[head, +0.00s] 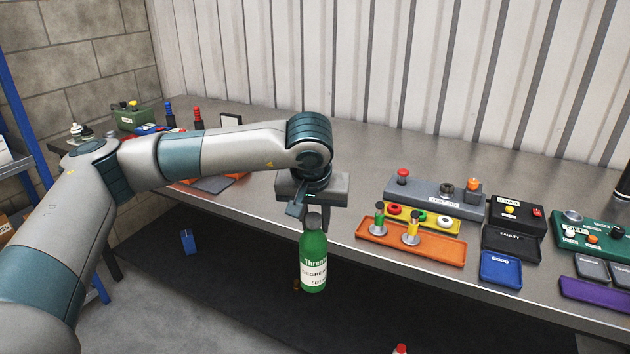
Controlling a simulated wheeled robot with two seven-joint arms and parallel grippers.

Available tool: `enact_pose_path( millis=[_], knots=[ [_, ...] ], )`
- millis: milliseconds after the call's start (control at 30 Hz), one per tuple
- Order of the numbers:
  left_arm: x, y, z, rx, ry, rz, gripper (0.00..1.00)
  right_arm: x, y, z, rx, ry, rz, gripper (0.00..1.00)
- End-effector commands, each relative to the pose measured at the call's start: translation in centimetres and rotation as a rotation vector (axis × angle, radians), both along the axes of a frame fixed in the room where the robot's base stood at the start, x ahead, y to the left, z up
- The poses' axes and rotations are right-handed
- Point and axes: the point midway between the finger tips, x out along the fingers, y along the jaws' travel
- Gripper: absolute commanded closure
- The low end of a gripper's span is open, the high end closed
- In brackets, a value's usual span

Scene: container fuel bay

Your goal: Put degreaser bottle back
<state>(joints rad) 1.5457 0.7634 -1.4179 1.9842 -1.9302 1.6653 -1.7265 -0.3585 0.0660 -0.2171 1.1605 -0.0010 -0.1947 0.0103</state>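The degreaser bottle (314,258) is green with a white label and a dark cap. It hangs upright in front of the table's front edge, with the dark floor area behind it. My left gripper (313,218) comes in from the left and points down. Its fingers are shut around the top of the bottle, partly hidden by the gripper body. My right gripper is not in view.
The grey table (360,150) runs along the ribbed wall. An orange tray (440,252) with small fittings lies right of the gripper, beside a grey button box (425,197) and blue tray (501,268). A red-topped object (400,349) shows at the bottom edge.

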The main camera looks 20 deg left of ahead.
Motion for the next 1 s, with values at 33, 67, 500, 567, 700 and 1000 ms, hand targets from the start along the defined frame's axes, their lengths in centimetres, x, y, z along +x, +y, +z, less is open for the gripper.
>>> enact_pose_path(
  millis=[33,67,500,567,700,1000],
  knots=[
    [-1.3,-0.5,-1.1,-0.002,0.002,-0.038,1.00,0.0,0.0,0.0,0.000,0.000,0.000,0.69],
    [-2.0,-0.7,-1.7,-0.002,0.001,-0.058,1.00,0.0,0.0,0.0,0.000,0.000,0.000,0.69],
    [-7.7,-3.0,-6.5,-0.016,0.003,-0.228,1.00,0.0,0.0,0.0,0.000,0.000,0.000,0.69],
    [-7.9,-3.1,-6.7,-0.018,0.003,-0.235,1.00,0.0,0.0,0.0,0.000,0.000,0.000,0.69],
    [-8.1,-3.2,-6.8,-0.017,0.002,-0.243,1.00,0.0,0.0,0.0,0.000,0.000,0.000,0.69],
    [-8.1,-3.2,-6.8,-0.017,0.001,-0.242,1.00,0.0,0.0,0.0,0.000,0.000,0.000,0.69]
  ],
)
